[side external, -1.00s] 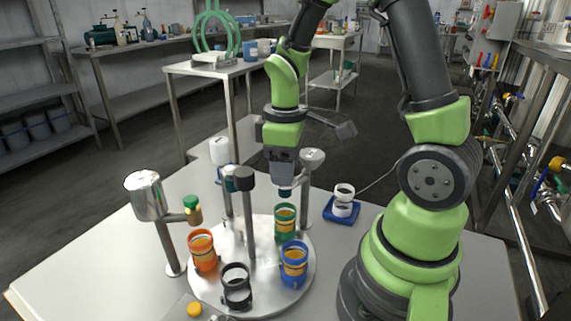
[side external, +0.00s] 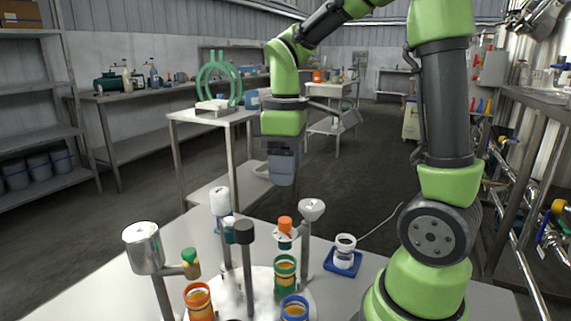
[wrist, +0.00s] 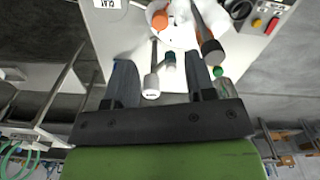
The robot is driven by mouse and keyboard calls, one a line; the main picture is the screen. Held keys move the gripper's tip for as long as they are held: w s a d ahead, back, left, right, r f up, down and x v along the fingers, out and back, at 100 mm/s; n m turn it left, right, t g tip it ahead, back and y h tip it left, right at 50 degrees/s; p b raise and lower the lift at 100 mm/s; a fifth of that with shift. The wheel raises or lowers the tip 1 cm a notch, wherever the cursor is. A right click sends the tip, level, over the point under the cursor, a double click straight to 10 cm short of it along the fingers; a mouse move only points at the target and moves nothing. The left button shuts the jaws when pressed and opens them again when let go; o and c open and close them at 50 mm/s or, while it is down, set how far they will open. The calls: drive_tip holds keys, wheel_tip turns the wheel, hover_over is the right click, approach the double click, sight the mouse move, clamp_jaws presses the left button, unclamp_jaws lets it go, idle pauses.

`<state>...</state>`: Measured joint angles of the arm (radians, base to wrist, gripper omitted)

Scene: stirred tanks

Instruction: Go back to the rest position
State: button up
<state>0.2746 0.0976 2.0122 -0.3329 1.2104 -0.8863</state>
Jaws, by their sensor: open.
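My gripper (side external: 282,172) hangs fingers-down above the workbench, clear of the things on it. In the wrist view, its two dark fingers (wrist: 160,78) stand apart with nothing held between them. Below it in the side view, an orange-topped stirrer part (side external: 285,226) sits on a post arm above the green-ringed tank (side external: 285,268). An orange tank (side external: 199,300) and a blue tank (side external: 295,308) stand nearby, the blue one cut by the frame's bottom edge. A dark-capped post (side external: 245,235) stands between them.
A metal-headed post (side external: 143,247) with a green-capped part (side external: 190,262) stands left. A white-topped post (side external: 219,200) and a pale-headed post (side external: 311,209) stand behind. A white container sits on a blue base (side external: 343,262) at right. The air around my gripper is clear.

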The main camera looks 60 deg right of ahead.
idle(0.3)
drive_tip(key=s+a+r+m+t+y, duration=0.2)
drive_tip(key=s+a+r+m+t, duration=0.3)
drive_tip(key=s+a+m+t, duration=0.2)
drive_tip(key=shift+s+a+r, duration=0.3)
drive_tip(key=shift+s+a, duration=0.4)
drive_tip(key=shift+a, duration=0.4)
